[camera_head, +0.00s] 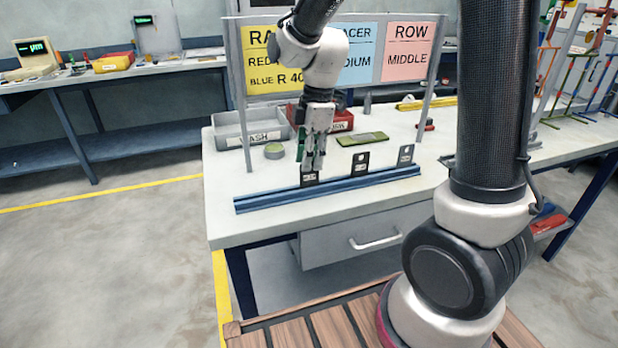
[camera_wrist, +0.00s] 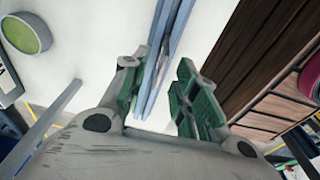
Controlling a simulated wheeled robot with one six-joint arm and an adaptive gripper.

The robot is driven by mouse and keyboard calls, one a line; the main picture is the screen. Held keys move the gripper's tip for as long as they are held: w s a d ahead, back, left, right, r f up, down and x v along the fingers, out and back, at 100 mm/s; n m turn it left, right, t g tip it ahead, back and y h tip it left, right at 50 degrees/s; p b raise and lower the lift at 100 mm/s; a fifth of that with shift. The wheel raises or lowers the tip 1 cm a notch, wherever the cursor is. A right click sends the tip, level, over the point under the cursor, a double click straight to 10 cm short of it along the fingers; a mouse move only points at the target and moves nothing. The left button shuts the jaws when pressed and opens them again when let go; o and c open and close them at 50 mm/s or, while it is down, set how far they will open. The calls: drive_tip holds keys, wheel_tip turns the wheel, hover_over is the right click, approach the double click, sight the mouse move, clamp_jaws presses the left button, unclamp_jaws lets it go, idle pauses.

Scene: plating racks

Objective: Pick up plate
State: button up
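Three small dark plates with pale labels stand upright along a blue rail (camera_head: 340,188) on the white bench: the left plate (camera_head: 310,180), the middle plate (camera_head: 360,164) and the right plate (camera_head: 406,154). My gripper (camera_head: 313,168) points down at the left plate, its fingertips close above or at the plate's top edge. I cannot tell whether they touch. In the wrist view, my gripper's green-padded fingers (camera_wrist: 158,85) are apart, with the blue rail (camera_wrist: 152,75) showing between them. No plate can be made out clearly there.
A sign frame (camera_head: 237,90) with yellow, blue and pink cards stands behind the rail. A grey wash bin (camera_head: 228,130), a round green-topped container (camera_head: 274,151) and a green slab (camera_head: 362,138) sit nearby. The bench front is clear.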

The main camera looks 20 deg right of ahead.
wheel_tip(320, 180, down, 2)
drive_tip(key=shift+a, duration=0.1)
drive_tip(key=shift+c, duration=0.3)
clamp_jaws()
drive_tip(key=shift+r, duration=0.1)
